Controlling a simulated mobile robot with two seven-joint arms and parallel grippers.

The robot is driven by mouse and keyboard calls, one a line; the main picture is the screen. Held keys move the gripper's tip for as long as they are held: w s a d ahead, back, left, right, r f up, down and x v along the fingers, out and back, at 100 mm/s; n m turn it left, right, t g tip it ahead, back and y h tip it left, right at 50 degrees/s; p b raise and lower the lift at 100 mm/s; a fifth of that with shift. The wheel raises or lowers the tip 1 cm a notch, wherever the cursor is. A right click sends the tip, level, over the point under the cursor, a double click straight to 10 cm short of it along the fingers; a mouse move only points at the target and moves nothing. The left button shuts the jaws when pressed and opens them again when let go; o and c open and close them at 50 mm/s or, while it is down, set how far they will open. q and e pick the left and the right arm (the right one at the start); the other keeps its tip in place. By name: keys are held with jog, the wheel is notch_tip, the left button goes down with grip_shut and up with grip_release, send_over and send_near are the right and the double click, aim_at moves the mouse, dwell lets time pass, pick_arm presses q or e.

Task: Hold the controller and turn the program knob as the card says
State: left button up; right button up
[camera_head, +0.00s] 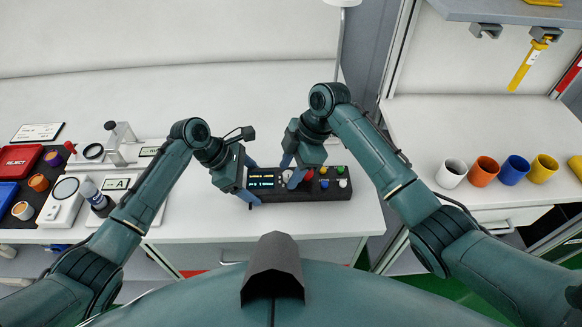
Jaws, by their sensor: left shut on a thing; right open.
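The controller (312,195) is a dark box lying on the white table in front of me, with a small lit screen (262,180) and several coloured buttons. My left gripper (249,180) is shut on the controller's left end. My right gripper (291,170) is open, its fingers pointing down over the controller just right of the screen, around or close above a pale knob (288,176). The fingers partly hide the knob, so I cannot tell if they touch it. The screen text is too small to read. A white card (38,132) with small unreadable print stands at the far left.
At left are red (20,160) and blue bins, a dark tray with small pots, and a white station with an "A" label (117,184). White (451,172), orange (483,170), blue (514,170) and yellow (544,168) cups line the right counter. The table behind the controller is clear.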

jog(key=shift+f, duration=0.1)
grip_shut()
dwell(0.4)
jog(key=shift+m, duration=0.3)
jog(key=m+t, duration=0.2)
jog(key=m, duration=0.2)
jog(key=shift+s+m, duration=0.15)
jog(key=shift+m, duration=0.15)
jog(key=m+t, duration=0.1)
jog(key=m, duration=0.3)
jog(key=shift+s+m+t+h, duration=0.15)
jog(key=shift+m+t+h, duration=0.15)
jog(key=shift+t+h, duration=0.1)
jog(key=m, duration=0.2)
jog(key=m+t+h, duration=0.1)
jog(key=m, duration=0.2)
jog(key=shift+s+a, duration=0.1)
jog(key=shift+a, duration=0.1)
jog(key=shift+a+m+t+h, duration=0.15)
jog(key=shift+m+h, duration=0.4)
jog(key=shift+m, duration=0.7)
jog(key=shift+d+m+t+h, duration=0.1)
jog(key=shift+m+t+h, duration=0.3)
jog(key=shift+m, duration=0.85)
